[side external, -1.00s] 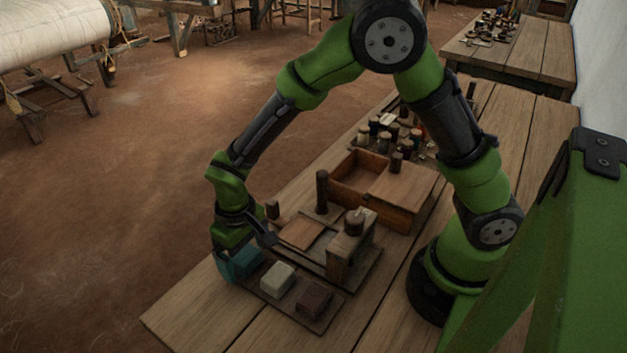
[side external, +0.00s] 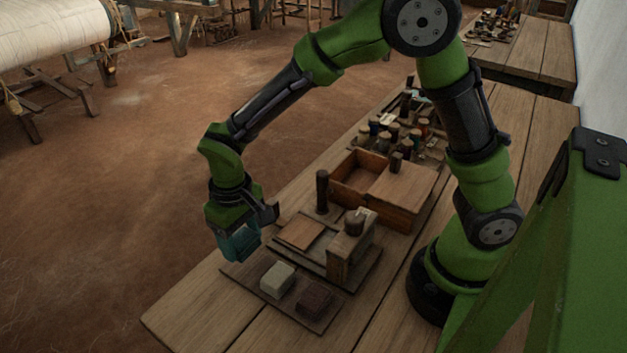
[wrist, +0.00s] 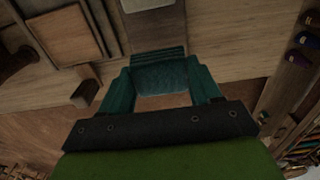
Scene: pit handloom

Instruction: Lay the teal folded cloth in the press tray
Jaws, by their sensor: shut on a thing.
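My gripper (side external: 238,236) is shut on the teal folded cloth (side external: 241,248) and holds it above the far left end of the dark mat. In the wrist view the cloth (wrist: 163,76) sits between the two teal-looking fingers. What looks like the press tray (side external: 300,233), a low dark base with a square brown board, lies to the right of my gripper. A dark post (side external: 322,190) stands behind it and a wooden block stand (side external: 345,250) at its right. The tray shows at upper left in the wrist view (wrist: 68,35), apart from the cloth.
The dark mat (side external: 243,270) carries a cream folded cloth (side external: 277,278) and a dark brown one (side external: 315,299). A wooden box (side external: 400,212) stands behind the press, with several spools (side external: 392,135) beyond. The table's near left corner (side external: 185,310) is clear.

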